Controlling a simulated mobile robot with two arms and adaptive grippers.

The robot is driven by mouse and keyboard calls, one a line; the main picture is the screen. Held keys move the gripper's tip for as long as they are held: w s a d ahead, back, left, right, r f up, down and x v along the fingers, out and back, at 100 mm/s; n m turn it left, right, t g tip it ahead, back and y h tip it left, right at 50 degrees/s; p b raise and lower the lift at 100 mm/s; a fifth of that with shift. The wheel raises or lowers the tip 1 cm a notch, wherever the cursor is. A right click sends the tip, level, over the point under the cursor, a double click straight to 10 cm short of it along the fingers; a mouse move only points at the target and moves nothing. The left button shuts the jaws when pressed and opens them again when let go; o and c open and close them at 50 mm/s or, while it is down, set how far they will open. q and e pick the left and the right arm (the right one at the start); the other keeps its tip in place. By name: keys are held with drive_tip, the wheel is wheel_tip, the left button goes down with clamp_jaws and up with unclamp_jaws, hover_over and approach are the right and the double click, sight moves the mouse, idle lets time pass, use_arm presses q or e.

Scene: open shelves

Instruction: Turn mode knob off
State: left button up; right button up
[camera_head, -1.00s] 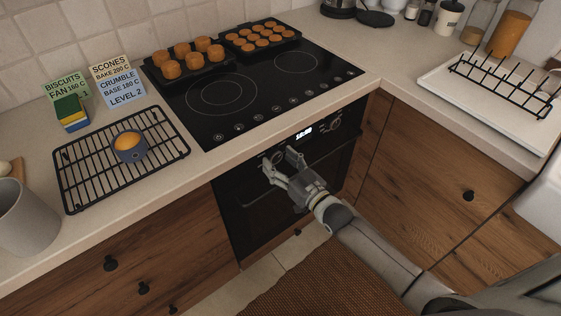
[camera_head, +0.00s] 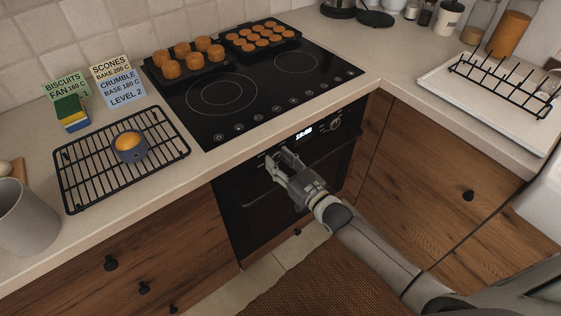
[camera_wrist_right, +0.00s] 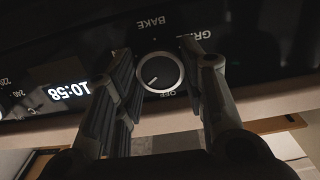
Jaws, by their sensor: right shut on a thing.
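The mode knob (camera_wrist_right: 160,72) is a round dark knob with a pale rim on the black oven panel. In the wrist view the panel appears upside down. BAKE stands above the knob, a partly covered GR… label at upper right, and OFF just below. The knob's pale pointer mark slants toward the lower left, beside OFF. My right gripper (camera_head: 278,160) is at the panel's left part, its fingers (camera_wrist_right: 162,62) on both sides of the knob, shut on it. In the head view the gripper hides this knob. My left gripper is not in view.
The oven display (camera_head: 304,133) and another knob (camera_head: 336,124) are right of my gripper. The hob (camera_head: 250,90) above holds two trays of baked goods. A brown mat lies on the floor.

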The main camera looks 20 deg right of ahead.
drive_tip(key=n, duration=0.5)
drive_tip(key=shift+n+p, duration=0.3)
drive_tip(key=shift+p, duration=0.05)
drive_tip(key=n, duration=0.5)
drive_tip(key=shift+n, duration=0.4)
drive_tip(key=o, duration=1)
drive_tip(key=shift+d, duration=0.1)
drive_tip(key=v, duration=1.2)
drive_tip(key=shift+r, duration=0.1)
